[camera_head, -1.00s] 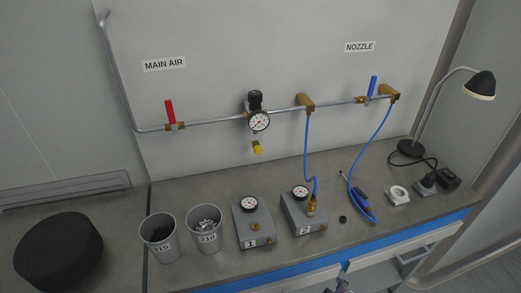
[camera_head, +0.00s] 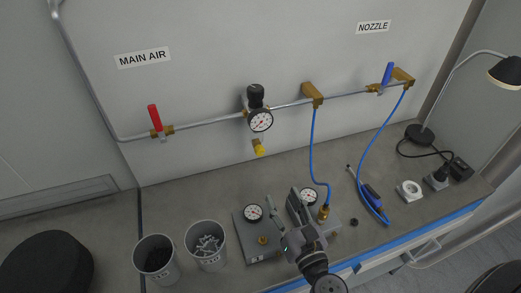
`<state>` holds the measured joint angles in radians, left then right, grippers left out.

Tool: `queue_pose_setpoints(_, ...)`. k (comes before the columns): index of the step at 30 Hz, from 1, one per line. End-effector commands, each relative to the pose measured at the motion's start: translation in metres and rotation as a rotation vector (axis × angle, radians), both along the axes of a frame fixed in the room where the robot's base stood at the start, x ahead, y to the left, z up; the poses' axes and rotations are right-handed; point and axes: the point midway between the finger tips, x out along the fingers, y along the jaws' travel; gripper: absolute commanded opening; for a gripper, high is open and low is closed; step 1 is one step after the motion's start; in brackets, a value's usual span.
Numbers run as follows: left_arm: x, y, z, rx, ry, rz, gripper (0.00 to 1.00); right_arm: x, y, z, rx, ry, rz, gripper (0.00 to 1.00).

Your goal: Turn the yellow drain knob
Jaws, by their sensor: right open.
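The yellow drain knob (camera_head: 259,149) hangs below the round gauge (camera_head: 261,121) and black-topped regulator (camera_head: 256,94) on the wall pipe. It is in plain view and nothing touches it. My right gripper (camera_head: 282,207) comes in from the bottom, above the grey gauge boxes on the bench. Its two fingers are apart and empty, pointing up toward the wall. It is below the knob in the picture and well apart from it. It hides part of the right-hand gauge box. My left gripper is not in view.
Two grey cups (camera_head: 206,246) stand left of the gauge boxes (camera_head: 256,240). A red-handled valve (camera_head: 155,118) is on the pipe at left, a blue-handled one (camera_head: 387,73) at right. A blue hose (camera_head: 312,150) hangs right of the knob.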

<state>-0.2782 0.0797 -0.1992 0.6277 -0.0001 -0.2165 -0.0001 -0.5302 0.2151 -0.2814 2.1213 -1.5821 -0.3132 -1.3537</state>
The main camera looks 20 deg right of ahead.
Motion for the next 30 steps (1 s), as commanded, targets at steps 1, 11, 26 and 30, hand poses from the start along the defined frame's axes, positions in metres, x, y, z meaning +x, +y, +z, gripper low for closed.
queue_pose_setpoints(1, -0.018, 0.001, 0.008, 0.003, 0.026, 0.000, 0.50, 0.010, 0.000, 0.006, 0.000, -0.004, -0.002, 0.43)
queue_pose_setpoints(11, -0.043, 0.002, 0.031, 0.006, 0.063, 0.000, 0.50, 0.083, 0.002, 0.006, 0.004, -0.003, -0.003, 0.43)
queue_pose_setpoints(26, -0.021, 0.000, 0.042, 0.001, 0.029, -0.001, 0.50, 0.156, 0.005, 0.002, 0.005, -0.001, -0.003, 0.43)
queue_pose_setpoints(30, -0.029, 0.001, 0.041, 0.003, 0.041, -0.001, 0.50, 0.158, 0.005, 0.002, 0.005, -0.001, -0.003, 0.43)
